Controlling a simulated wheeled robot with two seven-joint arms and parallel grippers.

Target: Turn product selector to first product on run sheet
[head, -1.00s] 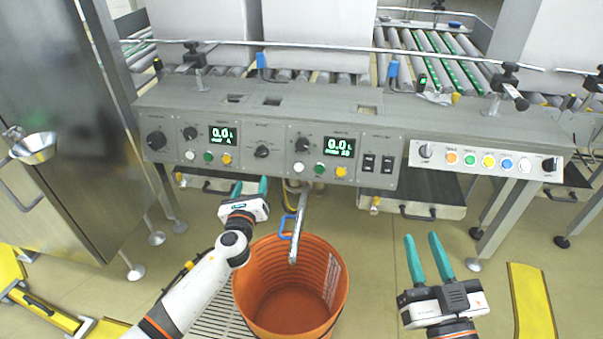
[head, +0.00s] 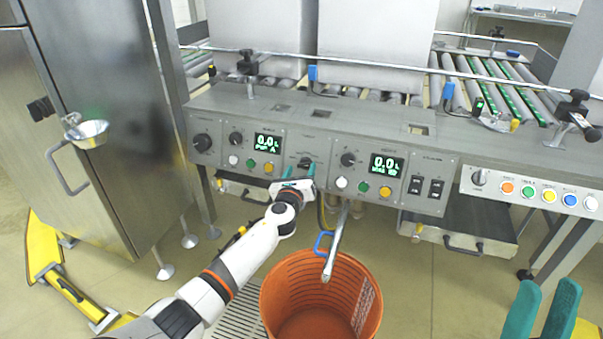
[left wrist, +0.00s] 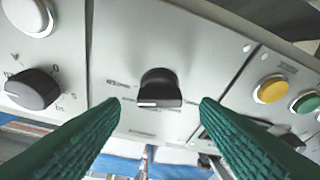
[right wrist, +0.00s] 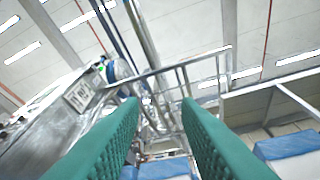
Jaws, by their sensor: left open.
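A black knob (head: 305,163) sits on the grey control panel between the two green displays; its labels are too small to read. In the left wrist view, this knob (left wrist: 160,88) with a white pointer line lies between the fingertips, with gaps on both sides. My left gripper (head: 298,178) is open just in front of the knob. My right gripper (head: 543,295) is low at the right edge of the head view, away from the panel, its teal fingers apart and empty. I cannot identify a run sheet.
The left display (head: 268,143) and right display (head: 386,166) flank the knob, with push buttons below. An orange bucket (head: 322,300) stands beneath, with a metal pipe (head: 337,240) above it. A steel cabinet (head: 95,120) stands at left.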

